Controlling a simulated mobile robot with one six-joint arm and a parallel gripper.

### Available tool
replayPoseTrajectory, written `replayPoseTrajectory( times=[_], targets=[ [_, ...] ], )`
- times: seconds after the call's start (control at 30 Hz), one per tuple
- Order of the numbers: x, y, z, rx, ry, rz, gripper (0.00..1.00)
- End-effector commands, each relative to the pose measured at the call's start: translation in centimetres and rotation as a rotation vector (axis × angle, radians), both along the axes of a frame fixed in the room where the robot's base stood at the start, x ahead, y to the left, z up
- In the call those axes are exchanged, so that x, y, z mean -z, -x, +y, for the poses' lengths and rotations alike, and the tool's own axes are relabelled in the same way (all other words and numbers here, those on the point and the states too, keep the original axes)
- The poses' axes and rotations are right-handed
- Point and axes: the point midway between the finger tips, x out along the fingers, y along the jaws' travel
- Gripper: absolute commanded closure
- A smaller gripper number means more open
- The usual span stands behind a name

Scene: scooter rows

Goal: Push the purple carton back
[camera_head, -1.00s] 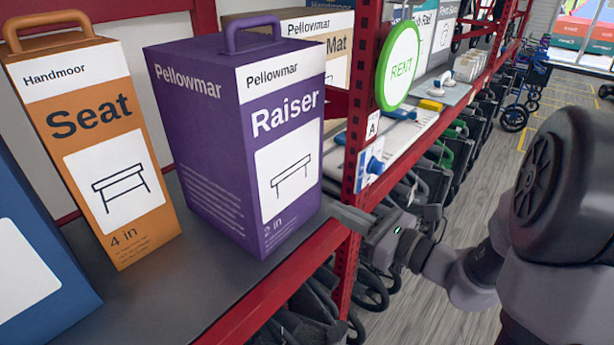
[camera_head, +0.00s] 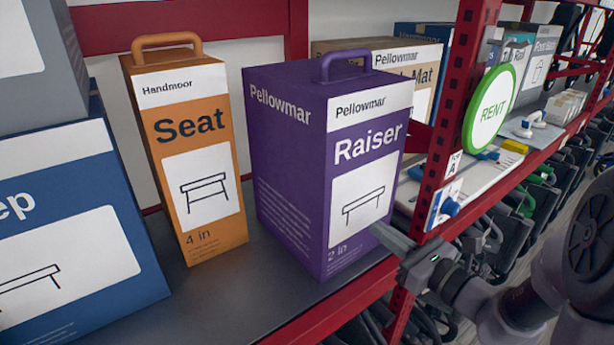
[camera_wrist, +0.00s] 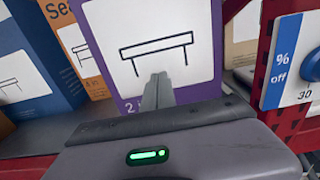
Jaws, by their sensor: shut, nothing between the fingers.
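The purple carton (camera_head: 290,160), labelled Pellowmar Raiser with a handle on top, stands upright on the dark shelf (camera_head: 228,300) near its front edge. Its front face with the white bench picture also fills the middle of the wrist view (camera_wrist: 205,85). My gripper (camera_head: 380,232) is shut and empty, with its tips at the lower right part of the carton's front face. In the wrist view my fingers (camera_wrist: 159,88) overlap the lower part of the bench picture. I cannot tell whether they touch the carton.
An orange Seat carton (camera_head: 160,115) stands to the left, set further back, with a blue carton (camera_head: 75,230) beyond it. A red upright post (camera_head: 455,120) with a green RENT sign (camera_head: 492,108) stands close on the right. The red front rail (camera_head: 340,303) runs below the carton.

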Motion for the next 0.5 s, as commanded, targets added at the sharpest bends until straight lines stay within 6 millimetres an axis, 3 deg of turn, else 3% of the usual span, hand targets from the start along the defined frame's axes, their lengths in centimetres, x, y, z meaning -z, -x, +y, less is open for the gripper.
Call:
replayPoseTrajectory(
  times=[0.5],
  targets=[
    [0.0,-2.9,2.2,-0.001,0.000,0.001,1.00]
  ],
)
